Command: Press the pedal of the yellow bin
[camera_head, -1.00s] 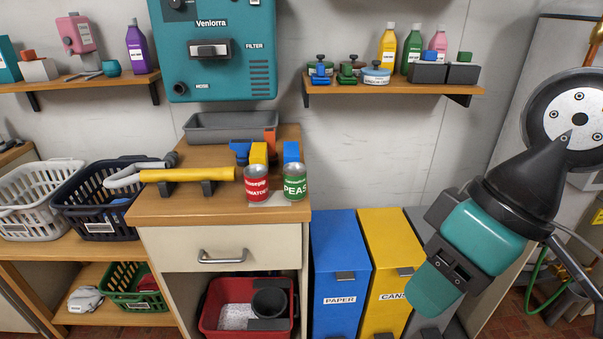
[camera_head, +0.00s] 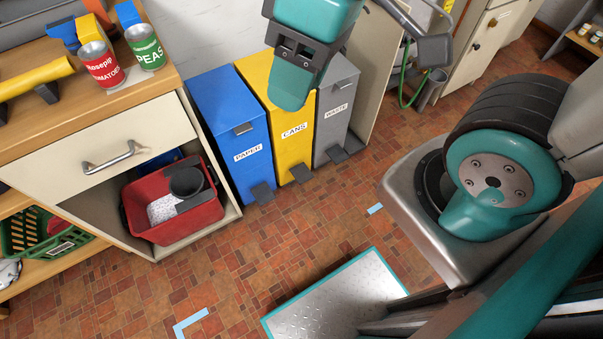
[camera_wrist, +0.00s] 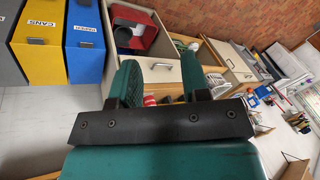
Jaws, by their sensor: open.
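The yellow bin (camera_head: 290,152), labelled CANS, stands between a blue bin and a grey bin in the head view. Its dark pedal (camera_head: 300,173) sticks out at the foot of its front, near the floor. My gripper (camera_head: 290,92) hangs in front of the upper part of this bin and hides some of its lid and front. In the wrist view my gripper (camera_wrist: 158,72) shows two teal fingers spread apart with nothing held between them. The yellow bin (camera_wrist: 38,60) is at the left there; its pedal is not visible in that view.
The blue PAPER bin (camera_head: 232,125) and grey WASTE bin (camera_head: 336,105) flank it, with their own pedals (camera_head: 262,192) and (camera_head: 338,155). A cabinet (camera_head: 85,145) with a red tub (camera_head: 172,222) stands left. The tiled floor (camera_head: 240,265) before the bins is clear.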

